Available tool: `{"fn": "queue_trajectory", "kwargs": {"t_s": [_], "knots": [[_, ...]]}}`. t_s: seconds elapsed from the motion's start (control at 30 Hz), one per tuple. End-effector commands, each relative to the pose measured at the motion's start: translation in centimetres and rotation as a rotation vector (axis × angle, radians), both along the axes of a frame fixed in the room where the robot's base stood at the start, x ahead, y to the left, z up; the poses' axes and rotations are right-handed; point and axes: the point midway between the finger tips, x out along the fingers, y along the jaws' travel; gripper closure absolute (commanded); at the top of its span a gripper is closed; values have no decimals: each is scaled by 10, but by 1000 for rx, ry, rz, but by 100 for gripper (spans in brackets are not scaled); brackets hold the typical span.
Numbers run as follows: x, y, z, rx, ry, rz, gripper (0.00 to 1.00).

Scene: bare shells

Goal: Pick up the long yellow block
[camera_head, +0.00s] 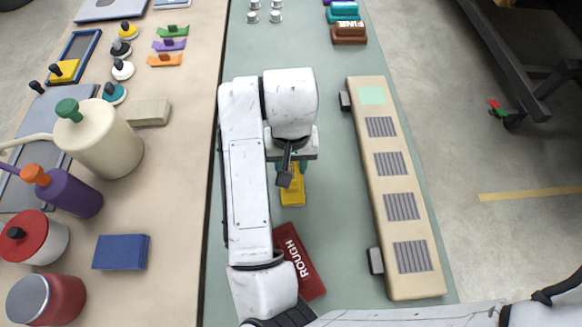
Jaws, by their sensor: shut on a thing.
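The long yellow block (292,194) is below the end of my arm on the green bench top, in the middle of the view. Its upper part is hidden by my gripper and wrist. My gripper (287,178) is over the block, with a dark finger on its near side, and is shut on it. A green piece shows beside the yellow at the gripper. I cannot tell whether the block is lifted clear of the bench.
A red block marked ROUGH (299,262) lies just below the yellow block. A long beige unit with grey grilles (405,205) stands to the right. A cream jar (100,140), purple bottle (68,193) and blue block (121,252) stand on the left bench.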

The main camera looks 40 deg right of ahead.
Motion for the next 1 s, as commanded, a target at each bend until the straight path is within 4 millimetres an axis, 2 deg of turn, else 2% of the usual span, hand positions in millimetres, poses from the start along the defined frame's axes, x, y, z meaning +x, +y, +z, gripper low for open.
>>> {"fn": "queue_trajectory", "kwargs": {"t_s": [0.37, 0.47, 0.6, 0.9, 1.0], "knots": [[0, 0, 5, 1, -1, 0, 97], [0, 0, 14, 1, -2, -1, 97], [0, 0, 36, 2, -4, -4, 97], [-42, -34, 98, 4, -4, -11, 97], [-62, -51, 106, 3, -3, -11, 97]]}}
